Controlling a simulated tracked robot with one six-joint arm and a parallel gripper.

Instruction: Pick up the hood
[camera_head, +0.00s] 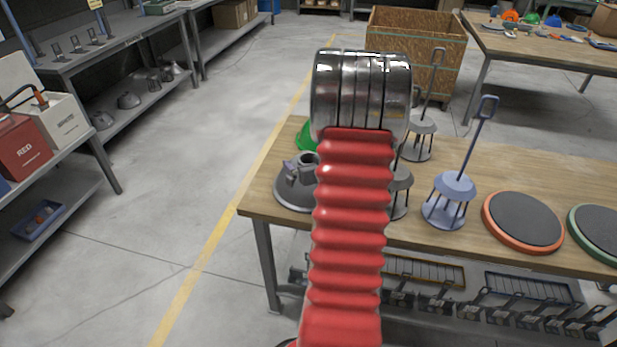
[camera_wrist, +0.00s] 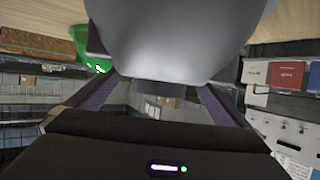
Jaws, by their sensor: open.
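A grey hood (camera_head: 292,192) stands on the near left corner of the wooden table in the head view, its wide rim low and a smaller grey fitting on top. My red ribbed arm hides its right side. In the wrist view a smooth grey rounded body, which looks like the hood (camera_wrist: 180,45), fills the top middle, very close. My gripper (camera_wrist: 158,82) is open, with one finger on each side of its lower part. I cannot tell whether the fingers touch it. The gripper is not clearly made out in the head view.
A green object (camera_head: 306,136) stands just behind the hood. Grey stands with tall handles, one bluish (camera_head: 455,187), and round discs (camera_head: 523,221) are to the right on the table (camera_head: 543,170). Shelves (camera_head: 60,150) line the left; the floor (camera_head: 190,190) between is clear.

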